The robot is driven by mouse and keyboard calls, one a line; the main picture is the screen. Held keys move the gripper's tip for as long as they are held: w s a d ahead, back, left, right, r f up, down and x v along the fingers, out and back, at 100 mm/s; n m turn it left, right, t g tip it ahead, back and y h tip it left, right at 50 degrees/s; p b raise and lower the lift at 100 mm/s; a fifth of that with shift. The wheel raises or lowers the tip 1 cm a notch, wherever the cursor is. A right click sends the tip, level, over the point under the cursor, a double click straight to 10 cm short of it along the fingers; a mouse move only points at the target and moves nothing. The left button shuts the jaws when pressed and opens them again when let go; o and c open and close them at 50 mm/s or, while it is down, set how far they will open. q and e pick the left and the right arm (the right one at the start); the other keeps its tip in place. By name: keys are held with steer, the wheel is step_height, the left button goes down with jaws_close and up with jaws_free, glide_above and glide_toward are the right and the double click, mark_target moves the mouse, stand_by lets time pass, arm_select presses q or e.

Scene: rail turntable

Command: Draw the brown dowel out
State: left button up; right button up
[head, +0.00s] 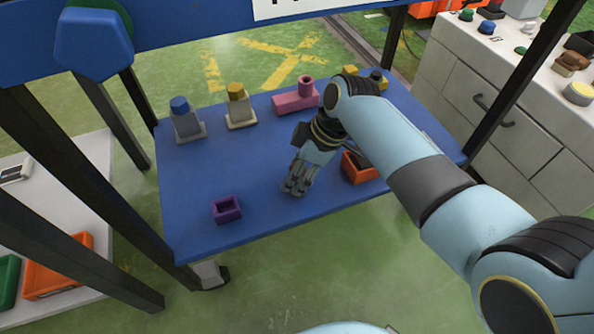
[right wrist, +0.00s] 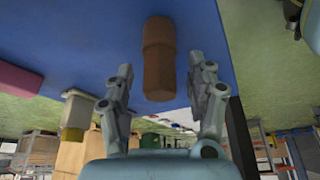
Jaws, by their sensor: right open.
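The brown dowel (right wrist: 158,65) shows in the right wrist view as a short brown cylinder with a step or seam across it, against the blue tabletop. My right gripper (right wrist: 160,80) is open, with one finger on each side of the dowel's near part. A gap shows on both sides, so the fingers look apart from it. In the head view my right gripper (head: 294,187) points down over the middle of the blue table (head: 210,170). I cannot make out the dowel there; the gripper and arm seem to hide it. My left gripper is not in view.
A purple square holder (head: 227,209) is at front left. An orange box (head: 360,173) sits right of the gripper.

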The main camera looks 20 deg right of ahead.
jaws_close()
stand_by(0.7)
